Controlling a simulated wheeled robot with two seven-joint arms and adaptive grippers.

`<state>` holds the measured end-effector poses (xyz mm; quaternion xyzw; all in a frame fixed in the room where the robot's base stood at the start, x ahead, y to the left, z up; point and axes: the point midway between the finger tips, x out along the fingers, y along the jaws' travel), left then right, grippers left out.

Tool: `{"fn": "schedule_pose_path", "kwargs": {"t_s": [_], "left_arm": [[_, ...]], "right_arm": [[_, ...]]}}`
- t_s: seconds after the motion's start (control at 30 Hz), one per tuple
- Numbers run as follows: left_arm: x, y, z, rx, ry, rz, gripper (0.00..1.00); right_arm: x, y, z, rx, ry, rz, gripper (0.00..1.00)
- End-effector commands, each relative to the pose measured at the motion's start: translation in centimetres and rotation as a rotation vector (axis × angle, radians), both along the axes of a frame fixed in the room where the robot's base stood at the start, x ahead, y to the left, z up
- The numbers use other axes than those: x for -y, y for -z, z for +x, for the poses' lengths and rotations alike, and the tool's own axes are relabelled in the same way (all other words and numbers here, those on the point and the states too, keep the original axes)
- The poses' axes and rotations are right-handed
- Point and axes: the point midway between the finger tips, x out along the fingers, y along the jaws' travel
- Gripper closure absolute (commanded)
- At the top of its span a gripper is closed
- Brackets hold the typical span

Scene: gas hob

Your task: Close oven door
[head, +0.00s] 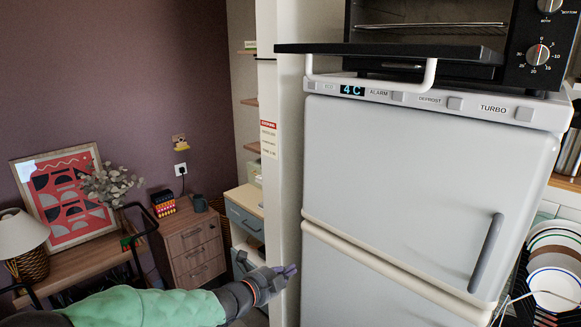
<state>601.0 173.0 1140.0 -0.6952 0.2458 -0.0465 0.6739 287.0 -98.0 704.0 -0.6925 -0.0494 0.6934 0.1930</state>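The black oven (515,45) sits on top of a white fridge at the upper right, cut off by the top of the head view. Its door (390,49) is folded down and juts out roughly level over the fridge's front edge. A white handle (430,75) is attached at the door's outer side. My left gripper (289,271) is low in the view, left of the fridge and well below the oven door, touching nothing that I can make out. It looks empty, but its finger opening is too small to judge. My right gripper is out of view.
The fridge (400,170) fills the right half, with a grey handle (486,253) standing out. A dish rack with plates (553,285) is at the far right. A drawer cabinet (193,243), a lamp (20,235) and a picture (65,195) are at left.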

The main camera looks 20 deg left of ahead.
Motion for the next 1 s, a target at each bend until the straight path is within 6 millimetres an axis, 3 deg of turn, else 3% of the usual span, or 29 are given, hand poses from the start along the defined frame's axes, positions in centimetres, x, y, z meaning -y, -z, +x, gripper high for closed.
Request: {"fn": "schedule_pose_path", "kwargs": {"t_s": [0.03, 0.2, 0.4, 0.5, 0.6, 0.7, 0.83, 1.0], "left_arm": [[-0.5, -5.4, 0.0, 0.104, 0.028, 0.088, 1.0], [-1.5, -19.2, -1.7, 0.441, 0.111, 0.436, 1.0], [-2.5, -33.9, -6.1, 0.801, 0.142, 0.87, 1.0], [-2.9, -39.3, -8.5, 0.935, 0.137, 1.06, 1.0], [-3.1, -42.9, -10.4, 1.026, 0.128, 1.2, 1.0], [-3.3, -44.7, -11.5, 1.075, 0.121, 1.287, 1.0], [-3.2, -45.4, -11.6, 1.096, 0.119, 1.323, 1.0], [-2.2, -45.7, -10.0, 1.097, 0.121, 1.32, 1.0]], "right_arm": [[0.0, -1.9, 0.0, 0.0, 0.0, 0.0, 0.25], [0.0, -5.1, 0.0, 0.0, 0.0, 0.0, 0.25], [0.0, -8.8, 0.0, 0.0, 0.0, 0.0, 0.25], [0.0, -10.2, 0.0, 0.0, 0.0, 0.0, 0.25], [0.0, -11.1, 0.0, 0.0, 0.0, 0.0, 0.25], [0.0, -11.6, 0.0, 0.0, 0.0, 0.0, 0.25], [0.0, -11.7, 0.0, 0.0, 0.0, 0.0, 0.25], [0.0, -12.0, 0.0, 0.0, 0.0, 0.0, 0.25]]}}
